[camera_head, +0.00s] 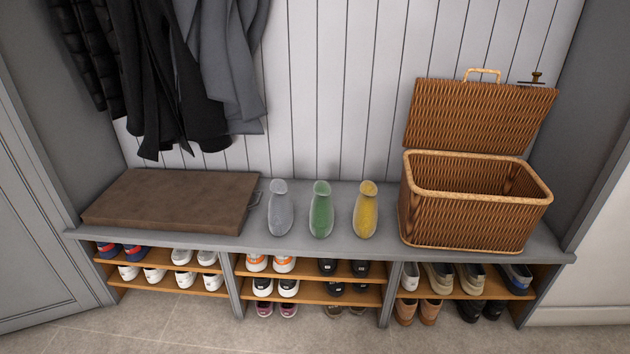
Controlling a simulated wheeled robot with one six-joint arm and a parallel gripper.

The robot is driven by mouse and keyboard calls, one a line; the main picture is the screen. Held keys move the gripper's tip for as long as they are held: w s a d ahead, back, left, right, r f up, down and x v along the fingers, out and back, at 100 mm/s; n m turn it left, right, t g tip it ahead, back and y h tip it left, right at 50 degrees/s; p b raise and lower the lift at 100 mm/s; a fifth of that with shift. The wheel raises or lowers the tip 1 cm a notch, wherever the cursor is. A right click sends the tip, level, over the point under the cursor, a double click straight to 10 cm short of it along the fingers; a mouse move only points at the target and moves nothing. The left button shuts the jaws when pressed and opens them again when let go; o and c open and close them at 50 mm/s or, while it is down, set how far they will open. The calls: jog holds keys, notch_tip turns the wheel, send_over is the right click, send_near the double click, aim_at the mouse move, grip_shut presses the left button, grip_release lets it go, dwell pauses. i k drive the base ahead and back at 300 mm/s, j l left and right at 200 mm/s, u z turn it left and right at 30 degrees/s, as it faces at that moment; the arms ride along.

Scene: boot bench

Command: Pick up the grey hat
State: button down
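The grey hat (280,212) lies on the bench top (300,239), left of the middle, with its narrow rounded end toward the back wall. It is the leftmost of three similarly shaped items in a row. The green one (321,212) lies just to its right, and the yellow one (365,212) is farther right. Small gaps separate them. Nothing covers the grey hat. My gripper is not in view.
A brown cushion (172,199) lies left of the grey hat, with a small grey loop at its right end. An open wicker basket (470,217) stands at the right, lid raised. Dark coats (165,75) hang above the cushion. Shoe shelves (315,270) are below; the floor (200,325) in front is clear.

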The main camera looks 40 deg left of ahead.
aim_at(281, 215)
jog(key=u, duration=1.75)
jog(key=i+l+z, duration=0.15)
jog(key=i+z, duration=0.25)
jog(key=i, duration=1.35)
